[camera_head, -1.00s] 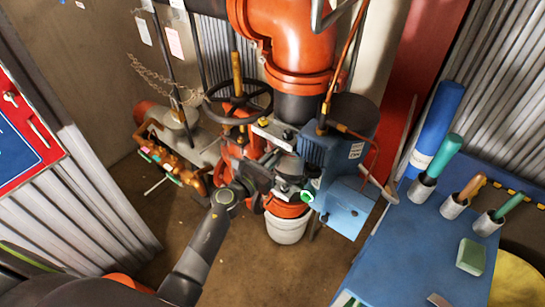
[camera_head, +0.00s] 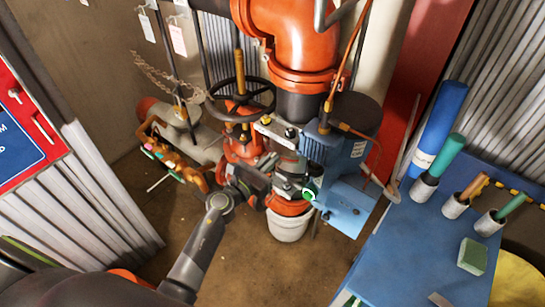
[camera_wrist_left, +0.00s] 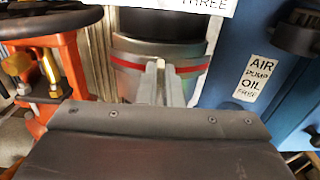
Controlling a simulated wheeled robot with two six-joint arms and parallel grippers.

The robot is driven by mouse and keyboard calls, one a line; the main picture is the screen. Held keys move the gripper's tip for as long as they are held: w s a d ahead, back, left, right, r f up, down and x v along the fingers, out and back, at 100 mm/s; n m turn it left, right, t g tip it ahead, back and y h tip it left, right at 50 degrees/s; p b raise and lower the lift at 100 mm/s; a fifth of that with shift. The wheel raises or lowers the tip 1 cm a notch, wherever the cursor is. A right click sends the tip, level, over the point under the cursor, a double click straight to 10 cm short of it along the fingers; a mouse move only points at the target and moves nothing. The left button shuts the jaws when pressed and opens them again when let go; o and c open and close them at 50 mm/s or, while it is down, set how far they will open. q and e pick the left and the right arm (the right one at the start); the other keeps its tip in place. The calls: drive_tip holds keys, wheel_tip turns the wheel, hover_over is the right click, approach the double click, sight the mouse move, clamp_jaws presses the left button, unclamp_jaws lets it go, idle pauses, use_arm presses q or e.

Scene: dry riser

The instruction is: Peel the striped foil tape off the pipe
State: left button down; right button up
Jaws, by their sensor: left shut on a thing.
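The striped foil tape (camera_wrist_left: 200,68) is a silver band with a red stripe around the upright pipe, in the left wrist view. The taped pipe (camera_head: 291,162) shows in the head view between the dark section above and the orange flange below. My left gripper (camera_wrist_left: 157,72) has its fingers close together at the front of the band and is shut on the tape. The gripped bit of tape is mostly hidden by the fingers. My right gripper is not in view.
A blue pump unit (camera_head: 338,160) stands close to the pipe's right. A black handwheel (camera_head: 240,84) on an orange valve is at its left. A white bucket (camera_head: 288,228) is below. A blue bench (camera_head: 400,250) with tool holders is at the right.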

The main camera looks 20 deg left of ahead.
use_arm(q)
drive_tip(key=v, duration=0.7)
idle(0.4)
drive_tip(key=shift+w+r, duration=0.1)
drive_tip(key=shift+r, duration=0.05)
